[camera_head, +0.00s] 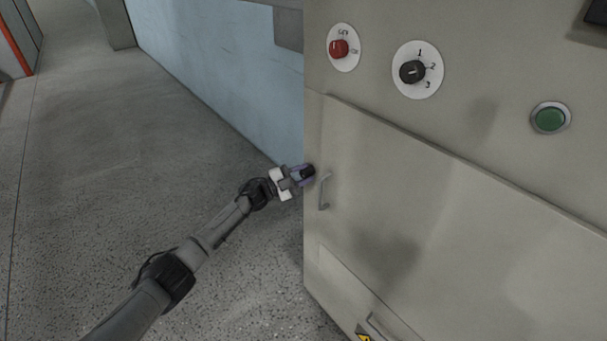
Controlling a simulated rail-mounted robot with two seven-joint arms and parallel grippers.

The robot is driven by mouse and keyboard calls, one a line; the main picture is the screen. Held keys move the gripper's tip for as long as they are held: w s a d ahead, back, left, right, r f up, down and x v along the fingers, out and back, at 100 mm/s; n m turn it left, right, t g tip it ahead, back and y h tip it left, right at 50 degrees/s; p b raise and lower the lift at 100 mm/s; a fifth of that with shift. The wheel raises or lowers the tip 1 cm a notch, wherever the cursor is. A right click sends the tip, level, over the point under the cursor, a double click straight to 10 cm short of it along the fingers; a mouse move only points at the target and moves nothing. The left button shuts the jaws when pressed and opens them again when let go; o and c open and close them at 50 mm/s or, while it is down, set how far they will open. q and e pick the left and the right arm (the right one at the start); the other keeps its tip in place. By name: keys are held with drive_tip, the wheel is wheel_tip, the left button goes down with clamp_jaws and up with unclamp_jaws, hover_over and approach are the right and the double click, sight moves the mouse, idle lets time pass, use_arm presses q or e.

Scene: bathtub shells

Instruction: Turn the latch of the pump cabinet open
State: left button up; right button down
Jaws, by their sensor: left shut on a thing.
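The pump cabinet (400,170) is a large beige-grey box that fills the right half of the view. Its front panel has a thin grey pull handle (324,192) near the left edge. My left gripper (306,174) is at that left edge, just left of and above the handle's middle. It is shut on a small dark piece that looks like the latch; the fingers hide most of it, and I cannot tell how far it is turned. The front panel looks closed. My right gripper is not in view.
Above the panel are a red knob (339,48), a black selector dial (412,71) marked 1 to 3, and a green button (549,118). A lower handle (385,328) is at the bottom. A pale blue wall (210,60) stands behind; the grey floor (90,170) is clear at left.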

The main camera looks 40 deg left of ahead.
use_arm(q)
drive_tip(key=shift+f, duration=0.1)
drive_tip(key=o, duration=0.9)
drive_tip(key=shift+s+a, duration=0.1)
drive_tip(key=shift+s, duration=0.05)
drive_tip(key=p+v, duration=0.4)
drive_tip(key=v, duration=0.9)
drive_tip(key=shift+s+a+f, duration=0.1)
drive_tip(key=shift+s+a, duration=0.05)
